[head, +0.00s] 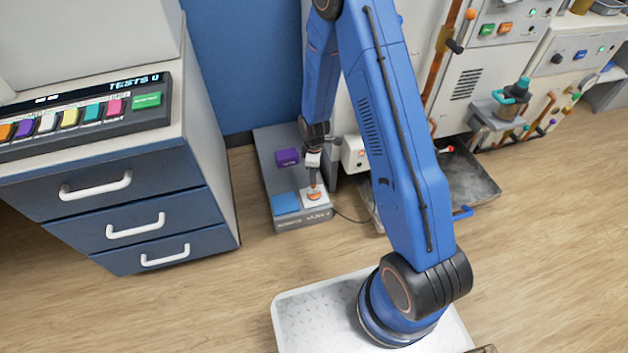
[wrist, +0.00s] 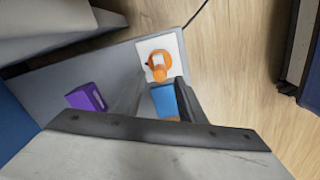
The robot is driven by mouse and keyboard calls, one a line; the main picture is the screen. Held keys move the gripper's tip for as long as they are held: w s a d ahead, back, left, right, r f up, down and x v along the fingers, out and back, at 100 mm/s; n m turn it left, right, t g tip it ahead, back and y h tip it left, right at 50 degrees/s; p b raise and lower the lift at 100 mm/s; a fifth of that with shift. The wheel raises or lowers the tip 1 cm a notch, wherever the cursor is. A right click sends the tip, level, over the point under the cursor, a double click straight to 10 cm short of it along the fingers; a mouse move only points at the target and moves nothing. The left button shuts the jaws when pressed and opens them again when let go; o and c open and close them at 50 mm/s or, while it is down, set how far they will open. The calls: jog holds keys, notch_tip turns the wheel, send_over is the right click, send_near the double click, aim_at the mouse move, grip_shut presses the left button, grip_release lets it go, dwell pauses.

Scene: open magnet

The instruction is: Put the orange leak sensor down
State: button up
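The orange leak sensor (head: 314,194) stands on a white square pad (head: 324,200) at the front end of a low grey bench (head: 291,183). In the wrist view the sensor (wrist: 158,68) shows as a round orange body with a knob, on the white pad (wrist: 146,47). My gripper (head: 314,178) points down right above the sensor.
A blue pad (head: 285,203) lies left of the white pad, and a purple block (head: 287,157) sits farther back on the bench. A drawer cabinet (head: 140,215) stands left. A metal tray (head: 470,180) and machine panels stand right.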

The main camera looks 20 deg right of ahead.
jog(key=s+d+r+m+t, duration=0.15)
jog(key=s+r, duration=0.25)
jog(key=r, duration=0.8)
jog(key=s+d+r+m, duration=0.1)
jog(key=s+r+m, duration=0.2)
jog(key=r, duration=0.8)
jog(key=s+d+r+m+t, duration=0.15)
jog(key=s+r, duration=0.25)
jog(key=r, duration=0.8)
jog(key=s+d+r+m+t, duration=0.1)
jog(key=s+r+m, duration=0.2)
jog(key=s+r, duration=0.3)
jog(key=s+d+r+m, duration=0.2)
jog(key=s+r+m, duration=0.2)
jog(key=s, duration=1.2)
notch_tip(320, 180, up, 2)
jog(key=shift+s+r+m+t, duration=0.15)
jog(key=shift+s+m+t, duration=0.15)
jog(key=shift+t, duration=0.1)
